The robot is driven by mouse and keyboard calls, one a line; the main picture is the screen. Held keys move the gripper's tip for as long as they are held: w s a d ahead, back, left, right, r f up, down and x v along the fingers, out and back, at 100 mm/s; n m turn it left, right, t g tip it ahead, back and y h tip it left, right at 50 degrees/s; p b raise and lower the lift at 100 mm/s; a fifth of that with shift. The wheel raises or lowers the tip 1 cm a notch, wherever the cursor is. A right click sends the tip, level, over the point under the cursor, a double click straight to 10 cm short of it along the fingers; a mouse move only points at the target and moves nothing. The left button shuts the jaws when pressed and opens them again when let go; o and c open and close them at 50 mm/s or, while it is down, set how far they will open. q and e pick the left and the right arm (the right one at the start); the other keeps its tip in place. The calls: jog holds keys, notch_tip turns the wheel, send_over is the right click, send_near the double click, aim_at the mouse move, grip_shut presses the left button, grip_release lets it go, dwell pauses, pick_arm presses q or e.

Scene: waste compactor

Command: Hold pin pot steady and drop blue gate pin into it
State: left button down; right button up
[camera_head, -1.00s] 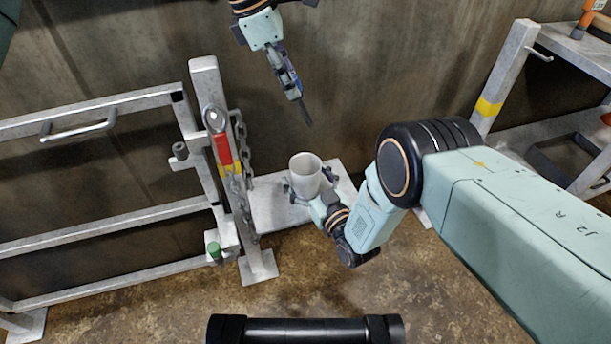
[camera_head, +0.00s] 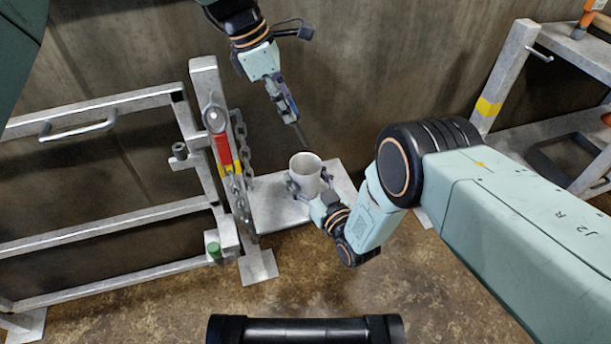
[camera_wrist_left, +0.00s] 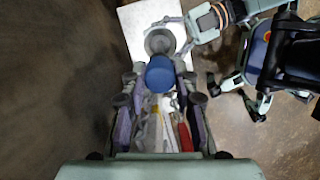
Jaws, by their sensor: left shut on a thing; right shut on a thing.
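The pin pot (camera_head: 306,172) is a pale grey open cup standing upright on a light metal plate (camera_head: 268,205). My right gripper (camera_head: 311,186) is shut around the pot from the front right. My left gripper (camera_head: 290,108) is shut on the blue gate pin (camera_wrist_left: 160,76), above the pot. In the head view the pin's dark shaft (camera_head: 301,135) points down and slightly right, its tip just above the pot's rim. In the left wrist view the blue head covers the shaft, and the pot (camera_wrist_left: 159,41) shows just beyond it.
A grey metal gate (camera_head: 100,220) and its post (camera_head: 207,85) with a red-handled latch (camera_head: 222,150) and chain stand left of the plate. A metal rack (camera_head: 510,70) stands at right. A concrete wall is close behind the pot.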

pick_arm(q)
jog(key=shift+f, duration=2.75)
jog(key=c, duration=1)
grip_release()
jog(key=shift+o, duration=0.2)
jog(key=v, duration=1.2)
